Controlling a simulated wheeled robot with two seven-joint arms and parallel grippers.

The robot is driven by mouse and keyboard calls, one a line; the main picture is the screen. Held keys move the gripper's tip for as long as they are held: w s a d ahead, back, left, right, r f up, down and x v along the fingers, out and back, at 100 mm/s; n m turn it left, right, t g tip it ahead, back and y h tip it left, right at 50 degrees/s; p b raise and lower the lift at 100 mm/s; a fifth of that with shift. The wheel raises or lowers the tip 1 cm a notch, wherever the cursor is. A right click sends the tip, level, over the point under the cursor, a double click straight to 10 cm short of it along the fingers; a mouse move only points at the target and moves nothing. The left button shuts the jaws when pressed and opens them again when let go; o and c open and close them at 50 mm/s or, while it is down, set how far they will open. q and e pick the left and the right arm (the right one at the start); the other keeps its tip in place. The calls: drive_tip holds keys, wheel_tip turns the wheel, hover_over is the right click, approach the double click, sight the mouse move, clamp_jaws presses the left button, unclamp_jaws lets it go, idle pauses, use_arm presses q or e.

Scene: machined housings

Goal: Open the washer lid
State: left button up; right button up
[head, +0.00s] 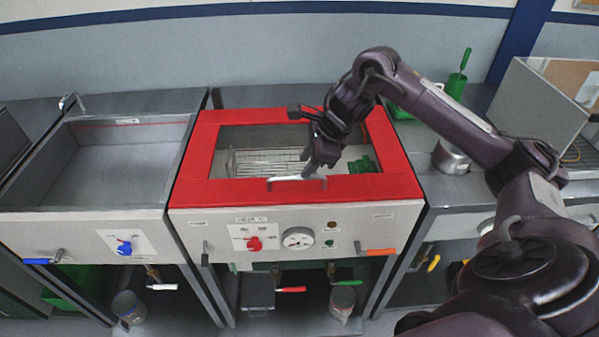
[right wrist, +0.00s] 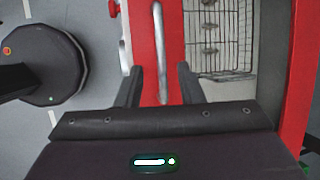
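The washer (head: 360,223) stands in the middle of the head view. Its red-framed lid (head: 400,180) lies flat and closed, with a clear window over a wire basket (head: 265,160). A metal bar handle (head: 290,180) sits at the lid's front edge; it also shows in the right wrist view (right wrist: 160,40). My right gripper (head: 316,172) is at the right part of the handle. In the right wrist view its fingers (right wrist: 158,78) are apart, one on each side of the bar; contact cannot be seen. My left gripper is not in view.
An open grey sink (head: 130,160) is on the left. A metal pot (head: 450,157), a green container (head: 457,86) and a grey box (head: 530,100) stand on the right counter. The washer front has a gauge (head: 298,238) and a red knob (head: 254,244).

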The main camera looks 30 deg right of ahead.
sight(296, 177)
drive_tip(key=shift+p+x, duration=0.6)
drive_tip(key=shift+x, duration=1.95)
clamp_jaws()
